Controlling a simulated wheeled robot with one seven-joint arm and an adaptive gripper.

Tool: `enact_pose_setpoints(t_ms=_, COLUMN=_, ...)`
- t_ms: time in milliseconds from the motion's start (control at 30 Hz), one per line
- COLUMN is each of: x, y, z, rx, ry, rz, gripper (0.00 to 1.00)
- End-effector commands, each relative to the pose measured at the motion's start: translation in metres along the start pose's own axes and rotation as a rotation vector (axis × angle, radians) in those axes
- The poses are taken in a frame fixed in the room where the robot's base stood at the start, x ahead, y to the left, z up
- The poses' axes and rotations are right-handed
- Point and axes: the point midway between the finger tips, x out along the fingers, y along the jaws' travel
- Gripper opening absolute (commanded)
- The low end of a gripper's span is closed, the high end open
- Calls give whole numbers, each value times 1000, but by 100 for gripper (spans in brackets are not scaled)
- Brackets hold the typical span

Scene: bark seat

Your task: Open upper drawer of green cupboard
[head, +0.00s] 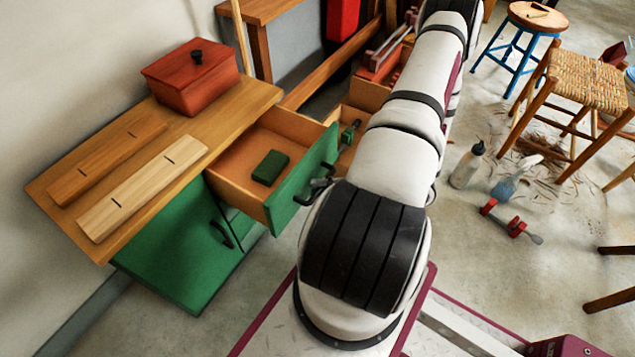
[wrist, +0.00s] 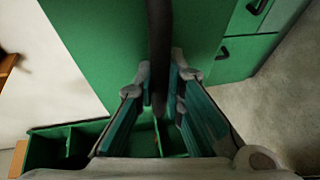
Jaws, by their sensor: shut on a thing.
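The green cupboard (head: 165,260) stands at the left under a wooden top. Its upper drawer (head: 300,185) is pulled well out, showing the wooden inside and a small dark green block (head: 270,168) lying in it. The drawer's black handle (head: 312,192) is on its green front, partly covered by my arm in the head view. In the wrist view, my gripper (wrist: 161,88) is shut on the dark handle bar (wrist: 160,35), with a finger on each side, against the green drawer front (wrist: 95,35). The gripper is hidden in the head view.
A red lidded box (head: 190,80) and two wooden boards (head: 140,190) lie on the cupboard top. Bottles (head: 467,165) and a red clamp (head: 510,220) stand or lie on the floor at right, near a woven stool (head: 585,85). A green compartmented tray (wrist: 60,145) shows low in the wrist view.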

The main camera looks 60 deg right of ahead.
Motion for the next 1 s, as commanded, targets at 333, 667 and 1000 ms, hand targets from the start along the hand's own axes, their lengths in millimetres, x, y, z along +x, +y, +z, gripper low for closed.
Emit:
enact_pose_setpoints(t_ms=333, x=0, y=0, z=1, rx=0, ry=-2, rz=-1, gripper=31)
enact_pose_setpoints(t_ms=667, x=-2, y=0, z=1, rx=-1, ry=-1, rz=-1, gripper=31)
enact_pose_setpoints(t_ms=1000, x=-55, y=0, z=1, rx=-2, ry=-4, rz=-2, gripper=31)
